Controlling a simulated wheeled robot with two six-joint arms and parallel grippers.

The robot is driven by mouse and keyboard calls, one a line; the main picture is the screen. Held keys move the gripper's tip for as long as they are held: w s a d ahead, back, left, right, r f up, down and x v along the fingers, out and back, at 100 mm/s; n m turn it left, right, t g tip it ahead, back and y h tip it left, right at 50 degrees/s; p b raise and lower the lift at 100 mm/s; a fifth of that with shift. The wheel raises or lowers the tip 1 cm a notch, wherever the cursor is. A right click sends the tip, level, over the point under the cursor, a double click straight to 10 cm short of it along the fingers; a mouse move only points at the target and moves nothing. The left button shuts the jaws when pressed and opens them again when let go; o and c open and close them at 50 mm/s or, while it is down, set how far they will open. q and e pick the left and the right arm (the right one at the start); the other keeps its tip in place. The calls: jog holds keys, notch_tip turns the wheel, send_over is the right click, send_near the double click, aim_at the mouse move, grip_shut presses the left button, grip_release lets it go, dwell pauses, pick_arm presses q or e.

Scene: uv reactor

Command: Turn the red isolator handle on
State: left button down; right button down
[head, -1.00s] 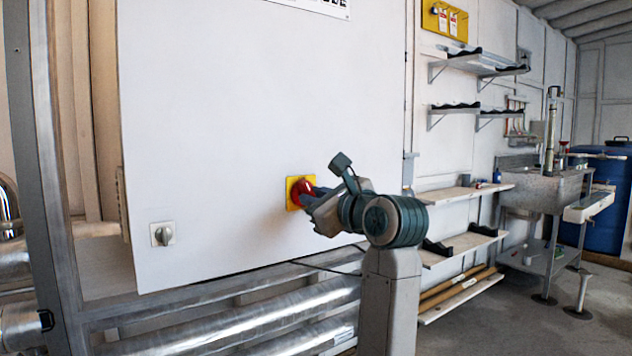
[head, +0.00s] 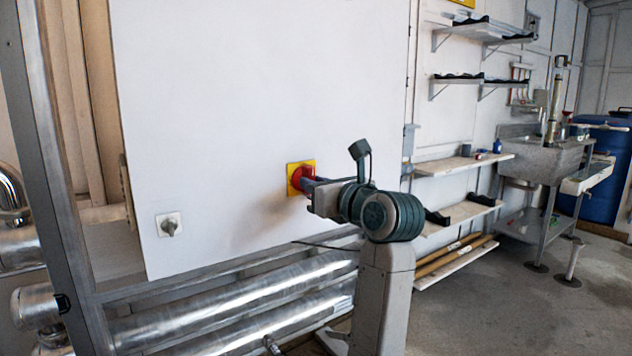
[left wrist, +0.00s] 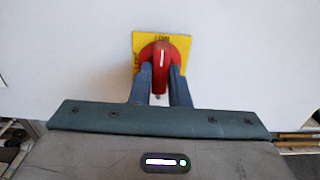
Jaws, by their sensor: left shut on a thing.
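The red isolator handle (head: 304,180) sits on a square yellow plate (head: 292,190) on the white cabinet front. My left gripper (head: 309,184) reaches it from the right and is shut on it. In the left wrist view the two fingers (left wrist: 161,88) lie on either side of the lower part of the red handle (left wrist: 161,54). A white mark on the handle points up in that view, toward small lettering at the top edge of the yellow plate (left wrist: 182,43). More lettering is on its left edge. My right gripper is not in view.
A small grey knob (head: 169,227) is at the cabinet's lower left. Silver pipes (head: 220,317) run below the cabinet (head: 230,100). Wall shelves (head: 463,164) and a sink (head: 548,158) stand to the right. Floor (head: 480,310) at the lower right is clear.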

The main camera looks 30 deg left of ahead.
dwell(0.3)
pick_arm(q)
jog(key=c, duration=1.4)
grip_release()
